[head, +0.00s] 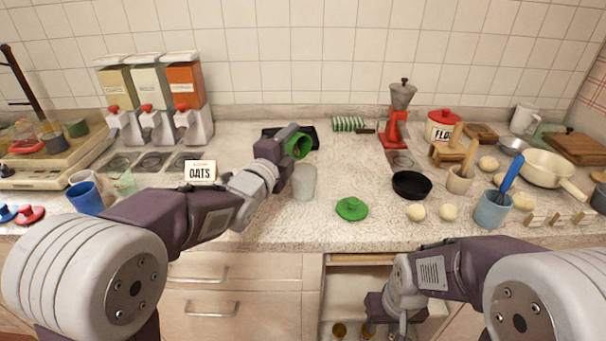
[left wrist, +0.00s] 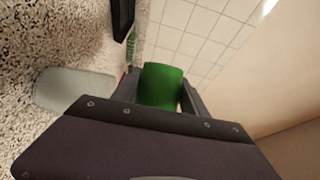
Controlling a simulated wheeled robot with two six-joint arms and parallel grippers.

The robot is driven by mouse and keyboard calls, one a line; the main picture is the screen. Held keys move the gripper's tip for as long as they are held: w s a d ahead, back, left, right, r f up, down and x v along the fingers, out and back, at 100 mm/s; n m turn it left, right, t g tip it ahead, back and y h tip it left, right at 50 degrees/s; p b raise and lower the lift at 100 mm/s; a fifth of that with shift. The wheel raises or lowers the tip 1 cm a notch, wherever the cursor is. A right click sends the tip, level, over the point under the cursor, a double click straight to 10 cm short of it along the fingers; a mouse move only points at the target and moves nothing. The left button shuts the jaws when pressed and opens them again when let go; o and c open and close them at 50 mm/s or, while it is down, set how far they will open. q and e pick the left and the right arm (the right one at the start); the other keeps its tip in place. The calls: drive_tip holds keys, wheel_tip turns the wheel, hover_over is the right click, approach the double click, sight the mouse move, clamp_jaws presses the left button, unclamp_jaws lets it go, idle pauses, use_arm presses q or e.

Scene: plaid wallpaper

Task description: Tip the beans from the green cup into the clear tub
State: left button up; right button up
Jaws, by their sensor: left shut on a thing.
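My left gripper (head: 288,142) is shut on the green cup (head: 299,146) and holds it above the counter, just behind and above the clear tub. The cup looks tilted, with its open end toward the right. It also shows between the fingers in the left wrist view (left wrist: 162,85). The clear tub (head: 304,184) stands upright on the counter, below the cup; it also shows in the left wrist view (left wrist: 75,90). I cannot make out any beans in either. My right gripper (head: 395,330) hangs low before the cabinet, its fingers unclear.
A green lid (head: 351,208) lies right of the tub. An OATS sign (head: 200,172) and a blue cup (head: 85,198) are at the left. A black pan (head: 411,185) and a red grinder (head: 396,125) are at the right. A black tray (head: 315,137) lies behind the cup.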

use_arm(q)
drive_tip(key=shift+s+d+r+m+t+b, duration=0.15)
drive_tip(key=shift+m+b, duration=0.2)
drive_tip(key=shift+b, duration=0.4)
drive_tip(key=shift+r+m+t+b, duration=0.15)
drive_tip(key=shift+m+b, duration=0.2)
drive_tip(key=shift+b, duration=0.35)
drive_tip(key=shift+s+d+r+m+t+h+b, duration=0.15)
drive_tip(key=shift+m+b, duration=0.4)
drive_tip(key=shift+b, duration=0.55)
drive_tip(key=shift+s+d+r+m+t+h+b, duration=0.15)
drive_tip(key=shift+m+b, duration=0.35)
drive_tip(key=shift+b, duration=0.65)
drive_tip(key=shift+s+d+m+t+h+b, duration=0.15)
drive_tip(key=shift+m+b, duration=0.4)
drive_tip(key=shift+b, duration=0.55)
idle(1.3)
